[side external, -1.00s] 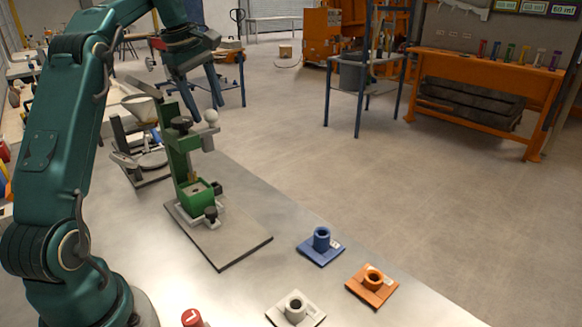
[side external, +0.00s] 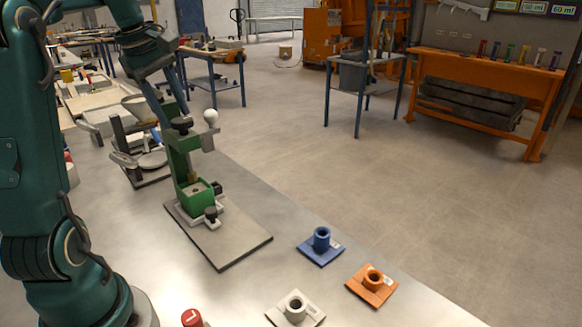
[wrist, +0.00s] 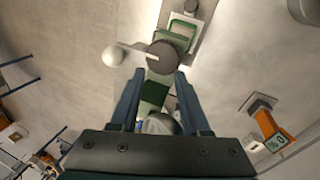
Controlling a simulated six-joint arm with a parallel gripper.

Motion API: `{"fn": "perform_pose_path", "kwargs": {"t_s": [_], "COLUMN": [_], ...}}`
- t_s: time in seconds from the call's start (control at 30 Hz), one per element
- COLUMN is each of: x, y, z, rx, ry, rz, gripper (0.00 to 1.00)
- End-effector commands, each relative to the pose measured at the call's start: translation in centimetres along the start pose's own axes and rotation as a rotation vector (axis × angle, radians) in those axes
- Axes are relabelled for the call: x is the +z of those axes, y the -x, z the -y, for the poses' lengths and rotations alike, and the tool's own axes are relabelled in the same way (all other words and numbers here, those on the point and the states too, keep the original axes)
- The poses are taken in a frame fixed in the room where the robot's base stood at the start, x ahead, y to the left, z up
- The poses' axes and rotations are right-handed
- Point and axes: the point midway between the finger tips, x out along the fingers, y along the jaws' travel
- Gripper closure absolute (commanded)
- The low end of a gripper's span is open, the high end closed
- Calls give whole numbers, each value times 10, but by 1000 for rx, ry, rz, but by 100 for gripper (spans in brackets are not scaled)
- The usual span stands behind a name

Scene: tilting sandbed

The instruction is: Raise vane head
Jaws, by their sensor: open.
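The green vane stand (side external: 180,160) stands upright on a grey plate (side external: 228,242) on the bench. It has a black knob (side external: 181,122) on top and a white ball (side external: 211,116) on a pale arm at its right. In the wrist view the black knob (wrist: 165,56) lies just beyond the fingertips, with the white ball (wrist: 112,56) to its left. My gripper (side external: 176,117) is open and empty, close behind the stand's top. In the wrist view my gripper (wrist: 159,74) has its fingers spread, with the green column (wrist: 154,92) between them. Contact cannot be told.
A balance-like device with a funnel (side external: 138,106) stands behind the stand. Blue (side external: 320,245), orange (side external: 372,284) and white (side external: 295,307) socketed plates lie on the front bench. A red button (side external: 191,318) is at the front edge. An orange display unit (wrist: 272,132) shows in the wrist view.

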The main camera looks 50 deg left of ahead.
Motion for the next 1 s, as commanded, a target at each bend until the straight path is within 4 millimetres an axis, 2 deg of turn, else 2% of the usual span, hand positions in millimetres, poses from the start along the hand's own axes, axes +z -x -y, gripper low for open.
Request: {"fn": "perform_pose_path", "kwargs": {"t_s": [0.03, 0.3, 0.7, 0.87, 0.9, 1.0], "x": [8, 6, 5, 4, 4, 3], "y": [2, 8, 9, 13, 16, 27], "z": [10, 38, 43, 42, 41, 37], "rx": [-11, -15, -12, -11, -10, -9], "ry": [1, 1, -2, -2, -3, -2], "rz": [29, 24, 22, 20, 20, 18], "gripper": [32, 32, 32, 93, 100, 100]}}
